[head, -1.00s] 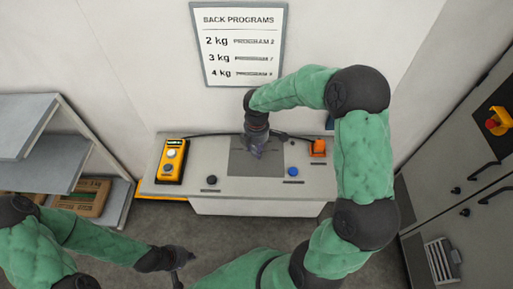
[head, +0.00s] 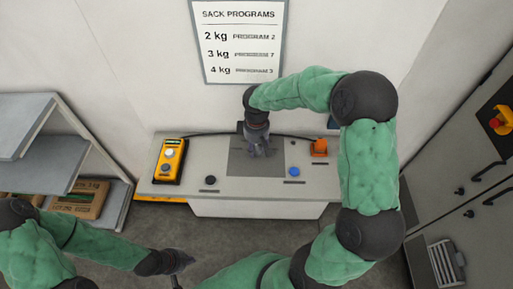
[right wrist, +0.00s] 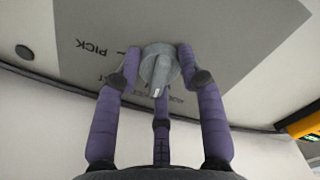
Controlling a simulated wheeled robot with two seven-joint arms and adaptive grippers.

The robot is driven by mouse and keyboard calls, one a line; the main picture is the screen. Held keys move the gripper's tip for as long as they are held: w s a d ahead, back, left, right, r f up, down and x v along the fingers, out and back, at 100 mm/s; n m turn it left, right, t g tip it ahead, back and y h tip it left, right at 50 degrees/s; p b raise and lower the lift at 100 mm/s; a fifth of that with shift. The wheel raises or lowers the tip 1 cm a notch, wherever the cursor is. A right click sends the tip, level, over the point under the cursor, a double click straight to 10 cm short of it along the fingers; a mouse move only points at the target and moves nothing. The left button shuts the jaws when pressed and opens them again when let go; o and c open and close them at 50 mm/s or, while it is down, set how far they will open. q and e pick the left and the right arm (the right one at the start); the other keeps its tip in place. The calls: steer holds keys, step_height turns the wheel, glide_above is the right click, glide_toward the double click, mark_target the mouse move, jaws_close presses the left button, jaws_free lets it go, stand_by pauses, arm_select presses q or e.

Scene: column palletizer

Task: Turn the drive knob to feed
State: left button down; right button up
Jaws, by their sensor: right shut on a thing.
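The drive knob (right wrist: 158,68) is a light grey round dial with a raised pointer bar, on the dark grey panel (right wrist: 225,35) of the console. In the right wrist view my right gripper (right wrist: 160,64) has its purple fingers around the knob, touching its sides. The word PICK reads upside down beside the knob; another label is partly hidden behind the fingers. In the head view my right gripper (head: 257,148) points down onto the panel and hides the knob. My left gripper (head: 180,262) hangs low in front of the console, away from it; its fingers are too unclear to judge.
A sign (head: 240,40) hangs on the wall. Shelves (head: 60,165) stand left, grey cabinets (head: 455,190) right.

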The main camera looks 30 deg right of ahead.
mark_target(257, 147)
steer(key=shift+m, duration=1)
steer(key=o, duration=1.2)
steer(key=shift+c, duration=0.2)
steer(key=shift+r, duration=0.15)
step_height(257, 147, up, 12)
steer(key=shift+f, duration=0.2)
